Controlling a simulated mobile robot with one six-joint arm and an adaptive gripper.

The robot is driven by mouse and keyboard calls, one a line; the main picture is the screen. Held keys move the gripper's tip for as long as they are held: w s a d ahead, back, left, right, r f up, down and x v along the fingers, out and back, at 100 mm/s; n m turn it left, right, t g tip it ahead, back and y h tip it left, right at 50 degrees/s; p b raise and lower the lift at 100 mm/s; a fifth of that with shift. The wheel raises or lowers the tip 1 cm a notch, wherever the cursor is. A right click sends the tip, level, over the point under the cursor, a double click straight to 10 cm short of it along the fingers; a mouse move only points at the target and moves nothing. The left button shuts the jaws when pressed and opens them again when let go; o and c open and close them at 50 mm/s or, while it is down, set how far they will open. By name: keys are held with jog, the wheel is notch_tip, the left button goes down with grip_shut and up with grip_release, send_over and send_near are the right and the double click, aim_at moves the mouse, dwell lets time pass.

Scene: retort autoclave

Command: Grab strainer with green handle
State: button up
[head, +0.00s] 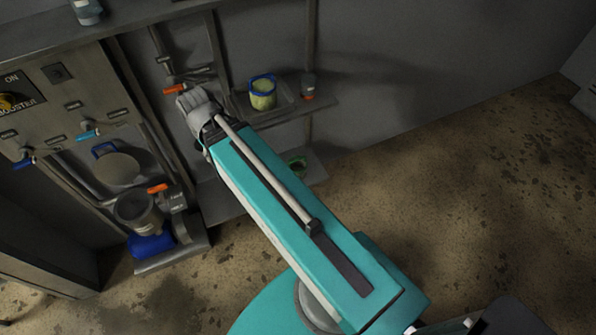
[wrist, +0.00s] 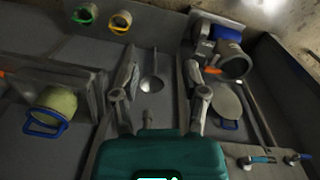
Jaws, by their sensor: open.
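The strainer with the green handle (wrist: 86,14) is small at the top left of the wrist view, and its shape is hard to make out.
A ladle-like tool (wrist: 153,83) lies between the fingers in the wrist view. A blue-handled pale green container (head: 262,95) stands on the upper shelf (head: 325,102). A yellow-handled item (wrist: 120,21) is beside the green one. A control panel (head: 60,105) is at left; floor at right is clear.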

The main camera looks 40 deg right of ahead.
jog(key=w+d+f+n+h+b, duration=0.4)
jog(key=d+f+b, duration=0.5)
jog(key=f+b, duration=0.8)
jog(key=w+d+f+n+h+b, duration=0.4)
jog(key=w+d+f+b, duration=0.3)
jog(key=f+b, duration=1)
jog(key=w+d+f+n+g+h+b, duration=0.1)
jog(key=w+d+f+n+h+b, duration=0.3)
jog(key=d+f+b, duration=0.7)
jog(key=shift+w+d+f+n+b, duration=0.1)
jog(key=shift+w+f+n+b, duration=0.2)
jog(key=shift+f+b, duration=1.7)
jog(key=shift+w+f+n+b, duration=0.25)
jog(key=shift+w+f+b, duration=0.1)
jog(key=shift+b, duration=3.2)
jog(key=shift+w+d+f+n+b, duration=0.1)
jog(key=shift+w+f+n+b, duration=0.2)
jog(key=shift+f+b, duration=1.7)
jog(key=h+b, duration=0.1)
jog(key=b, duration=0.2)
jog(key=shift+w+d+r+n, duration=0.25)
jog(key=shift+w+d+r, duration=0.05)
jog(key=shift+d+r, duration=0.1)
jog(key=b, duration=0.3)
send_near(295, 161)
jog(key=f+x, duration=0.1)
jog(key=x, duration=0.3)
jog(key=shift+w+d, duration=0.1)
jog(key=shift+d, duration=0.45)
